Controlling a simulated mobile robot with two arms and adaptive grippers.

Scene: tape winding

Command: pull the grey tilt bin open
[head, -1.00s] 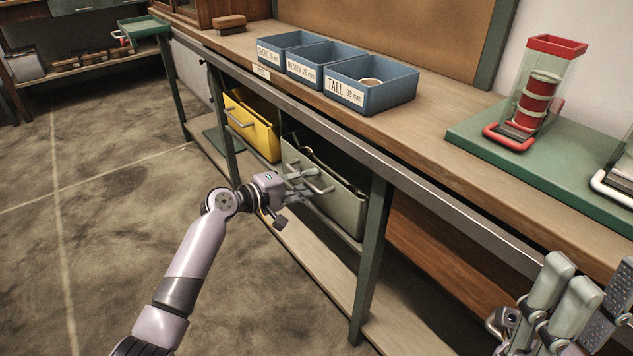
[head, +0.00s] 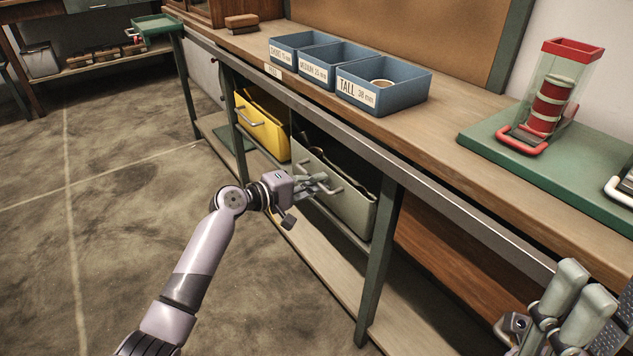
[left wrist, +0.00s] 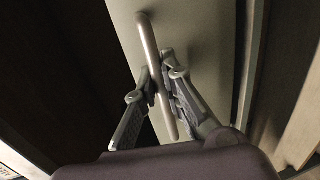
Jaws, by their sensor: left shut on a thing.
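The grey tilt bin (head: 345,203) hangs under the workbench, right of the yellow bin. Its top edge leans outward, with a dark gap behind it. My left gripper (head: 322,183) is at the bin's front, shut on its bar handle (left wrist: 150,45). In the left wrist view the two fingers (left wrist: 160,85) sit on either side of the pale bar, against the grey front (left wrist: 198,50). My right gripper (head: 570,310) is at the lower right, away from the bin; its finger gap is unclear.
A yellow bin (head: 262,125) is left of the grey one. A green bench leg (head: 381,265) stands just right of it, and a lower shelf (head: 310,250) runs below. Blue trays (head: 400,95) sit on the bench top. The floor at left is clear.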

